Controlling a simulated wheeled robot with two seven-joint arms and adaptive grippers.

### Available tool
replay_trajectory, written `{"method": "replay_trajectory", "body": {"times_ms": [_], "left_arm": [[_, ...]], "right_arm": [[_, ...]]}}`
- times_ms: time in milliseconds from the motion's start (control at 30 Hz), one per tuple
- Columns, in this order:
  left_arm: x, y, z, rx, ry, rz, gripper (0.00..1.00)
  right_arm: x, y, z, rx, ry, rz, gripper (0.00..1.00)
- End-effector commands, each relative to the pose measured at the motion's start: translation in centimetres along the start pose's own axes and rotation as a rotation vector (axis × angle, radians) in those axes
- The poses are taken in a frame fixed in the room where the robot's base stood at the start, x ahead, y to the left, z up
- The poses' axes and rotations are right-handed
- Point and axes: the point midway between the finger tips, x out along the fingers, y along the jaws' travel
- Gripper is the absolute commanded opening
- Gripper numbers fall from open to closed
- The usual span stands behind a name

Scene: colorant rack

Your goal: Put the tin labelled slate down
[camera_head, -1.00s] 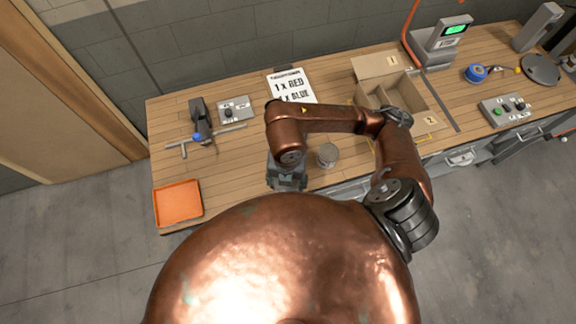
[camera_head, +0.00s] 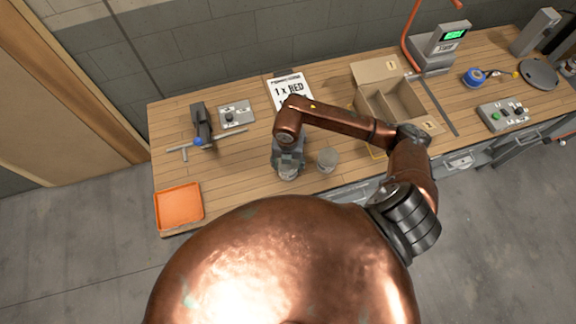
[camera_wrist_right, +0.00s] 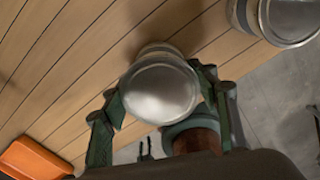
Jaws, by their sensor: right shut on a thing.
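My right gripper (camera_head: 288,170) is over the front part of the workbench, pointing down, and is shut on a grey metal tin (camera_head: 288,175). In the right wrist view the held tin (camera_wrist_right: 160,92) sits between the green fingers (camera_wrist_right: 158,108), its plain silver lid facing the camera. No label on it can be read. I cannot tell whether its base touches the wood. A second similar tin (camera_head: 328,159) stands on the bench just right of it, apart from it; it also shows in the right wrist view (camera_wrist_right: 285,20). My left gripper is not in view.
An orange tray (camera_head: 180,206) lies at the bench's left front, with clear wood (camera_head: 235,168) between it and the held tin. A divided cardboard box (camera_head: 392,103) stands right of a printed sheet (camera_head: 290,88). The bench's front edge is close to both tins.

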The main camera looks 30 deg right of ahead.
Motion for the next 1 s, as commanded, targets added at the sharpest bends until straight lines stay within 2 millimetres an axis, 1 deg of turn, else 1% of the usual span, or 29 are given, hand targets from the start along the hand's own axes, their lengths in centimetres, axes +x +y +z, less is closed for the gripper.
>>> {"method": "replay_trajectory", "body": {"times_ms": [33,100,467,500,733,1000], "left_arm": [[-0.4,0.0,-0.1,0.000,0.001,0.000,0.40],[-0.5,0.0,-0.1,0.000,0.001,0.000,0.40],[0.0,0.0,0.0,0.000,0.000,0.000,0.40],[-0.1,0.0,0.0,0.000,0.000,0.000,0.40],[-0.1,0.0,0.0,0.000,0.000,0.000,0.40],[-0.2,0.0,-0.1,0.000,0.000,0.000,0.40]], "right_arm": [[0.6,0.0,-0.1,0.002,0.003,0.000,0.27],[1.1,0.0,0.0,0.001,0.001,0.001,0.27],[1.7,0.0,0.0,0.000,-0.001,0.001,0.27],[1.6,0.0,0.0,0.000,-0.001,0.001,0.57],[1.5,0.0,0.0,0.001,0.000,0.001,0.72],[1.4,0.0,0.0,0.001,-0.001,0.001,0.72]]}}
